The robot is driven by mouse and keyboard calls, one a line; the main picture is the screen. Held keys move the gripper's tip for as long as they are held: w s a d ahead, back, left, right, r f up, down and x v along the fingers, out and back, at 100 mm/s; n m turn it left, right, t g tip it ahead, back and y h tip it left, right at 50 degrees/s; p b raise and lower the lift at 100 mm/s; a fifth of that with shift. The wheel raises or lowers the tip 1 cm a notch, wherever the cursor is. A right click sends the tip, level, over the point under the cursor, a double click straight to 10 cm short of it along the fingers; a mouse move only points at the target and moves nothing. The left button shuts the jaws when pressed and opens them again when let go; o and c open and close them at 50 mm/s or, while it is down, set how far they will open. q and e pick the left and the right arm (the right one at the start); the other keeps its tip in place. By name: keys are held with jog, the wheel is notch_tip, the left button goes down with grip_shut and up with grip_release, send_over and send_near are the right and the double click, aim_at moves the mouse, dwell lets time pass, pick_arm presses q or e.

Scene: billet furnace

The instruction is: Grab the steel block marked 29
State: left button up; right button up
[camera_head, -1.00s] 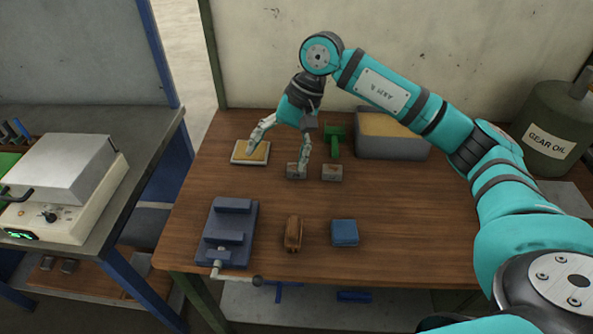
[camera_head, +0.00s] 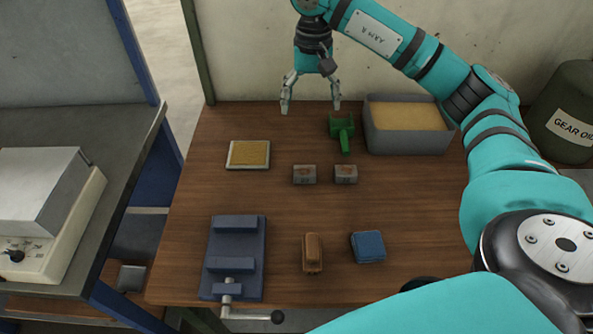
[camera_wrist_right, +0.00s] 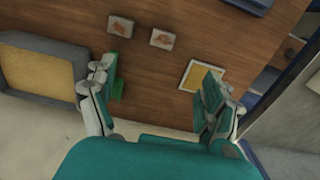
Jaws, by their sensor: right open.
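Two small grey steel blocks with reddish-brown patches on top sit side by side on the wooden table, the left block (camera_head: 304,175) and the right block (camera_head: 345,174). Faint marks show on their front faces, too small to read, so I cannot tell which is 29. In the right wrist view the left block (camera_wrist_right: 163,39) and the right block (camera_wrist_right: 120,26) lie beyond the fingertips. My right gripper (camera_head: 311,107) is open and empty, near the table's back edge and apart from both blocks. My left gripper is not in view.
A green tool (camera_head: 342,130) and a grey bin (camera_head: 410,140) stand behind and right of the blocks. A framed yellow pad (camera_head: 248,154) lies left. A blue vise (camera_head: 237,256), a brown brush-like object (camera_head: 313,253) and a blue block (camera_head: 368,247) are in front.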

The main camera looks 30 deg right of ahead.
notch_tip(320, 180, down, 4)
jog(key=b, duration=0.3)
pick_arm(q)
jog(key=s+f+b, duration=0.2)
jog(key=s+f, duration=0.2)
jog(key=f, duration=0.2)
pick_arm(e)
jog(key=p, duration=0.3)
send_over(305, 170)
jog(key=f, duration=1.2)
jog(key=shift+s+d+f, duration=0.15)
jog(key=shift+s+f, duration=0.05)
jog(key=shift+f, duration=0.75)
jog(key=f, duration=0.1)
jog(key=f+p, duration=0.2)
jog(key=f, duration=0.1)
jog(key=shift+w+a+f, duration=0.1)
jog(key=shift+w+a, duration=0.1)
jog(key=shift+a, duration=0.05)
jog(key=shift+f, duration=0.55)
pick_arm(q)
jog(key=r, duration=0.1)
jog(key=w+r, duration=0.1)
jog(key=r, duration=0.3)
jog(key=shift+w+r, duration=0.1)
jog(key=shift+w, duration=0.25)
pick_arm(e)
jog(key=shift+w+d+r, duration=0.1)
grip_shut()
